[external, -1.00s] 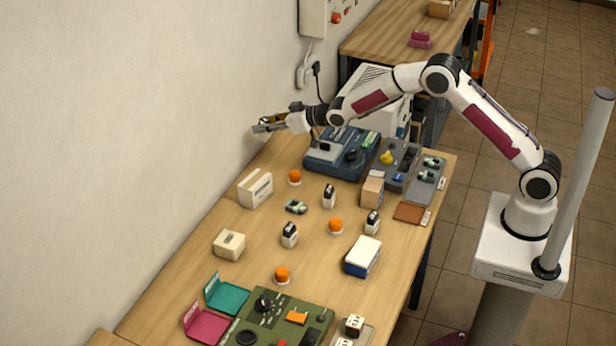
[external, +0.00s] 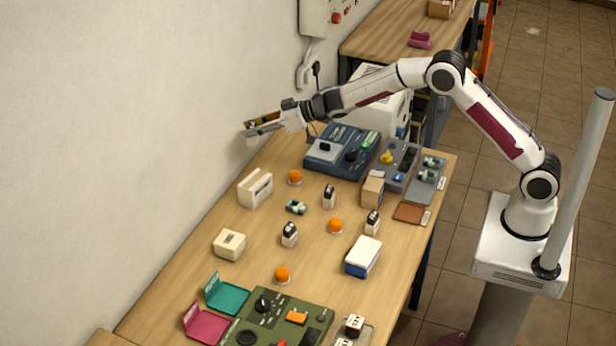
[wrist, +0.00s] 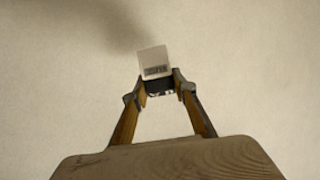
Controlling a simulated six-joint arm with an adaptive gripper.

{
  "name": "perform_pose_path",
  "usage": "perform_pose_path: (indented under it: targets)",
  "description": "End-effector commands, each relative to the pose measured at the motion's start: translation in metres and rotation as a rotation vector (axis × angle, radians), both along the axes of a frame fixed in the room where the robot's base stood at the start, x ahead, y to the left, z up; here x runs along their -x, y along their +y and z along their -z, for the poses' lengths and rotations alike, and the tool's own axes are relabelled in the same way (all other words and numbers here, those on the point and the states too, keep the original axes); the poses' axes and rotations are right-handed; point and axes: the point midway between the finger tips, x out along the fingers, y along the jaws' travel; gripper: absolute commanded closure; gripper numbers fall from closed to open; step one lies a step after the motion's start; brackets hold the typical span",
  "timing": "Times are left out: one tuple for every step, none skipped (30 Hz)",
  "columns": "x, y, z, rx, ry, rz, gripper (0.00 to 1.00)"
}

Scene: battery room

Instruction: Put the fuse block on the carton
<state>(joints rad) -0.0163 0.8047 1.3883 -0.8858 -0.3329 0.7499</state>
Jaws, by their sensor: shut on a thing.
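My gripper (external: 252,127) is raised above the far left of the table, close to the wall, with its fingers pointing left. In the wrist view my gripper (wrist: 159,84) is shut on a small white block with a black end (wrist: 155,65); I take it to be the fuse block. Its white part, with a dark printed label, sticks out beyond the fingertips. The block cannot be made out clearly in the external view. A small brown carton (external: 372,191) stands upright on the table near the grey trays, right of and below my gripper.
A cream box (external: 229,245) and a white box (external: 255,188) stand along the wall side. Several orange-topped buttons and black-and-white blocks are scattered mid-table. A blue device (external: 342,150) stands at the back. A blue-and-white box (external: 363,257) lies near the right edge.

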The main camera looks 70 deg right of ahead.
Motion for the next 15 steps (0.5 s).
perform_pose_path:
  targets:
    - [0.001, 0.005, -0.002, 0.0, -0.001, -0.015, 0.96]
    - [0.002, 0.007, -0.003, 0.0, -0.001, -0.023, 0.96]
    - [0.003, 0.011, -0.004, 0.0, -0.001, -0.033, 0.96]
    - [0.004, 0.013, -0.004, -0.001, -0.002, -0.04, 0.96]
    - [0.005, 0.016, -0.005, -0.001, -0.001, -0.048, 0.96]
    - [0.006, 0.018, -0.005, -0.001, 0.0, -0.057, 0.96]
    - [0.007, 0.02, -0.005, 0.0, 0.0, -0.064, 0.96]
    - [0.008, 0.023, -0.005, 0.001, 0.0, -0.072, 0.96]
    - [0.009, 0.026, -0.005, -0.001, 0.0, -0.082, 0.96]
    - [0.011, 0.029, -0.004, -0.001, 0.001, -0.092, 0.96]
    - [0.013, 0.032, -0.003, -0.001, 0.001, -0.101, 0.96]
    - [0.016, 0.035, 0.0, -0.001, 0.003, -0.114, 0.96]
    - [0.017, 0.037, 0.001, -0.002, 0.003, -0.118, 0.96]
    - [0.018, 0.039, 0.003, -0.001, 0.001, -0.122, 0.96]
    - [0.019, 0.039, 0.003, -0.002, 0.002, -0.119, 0.96]
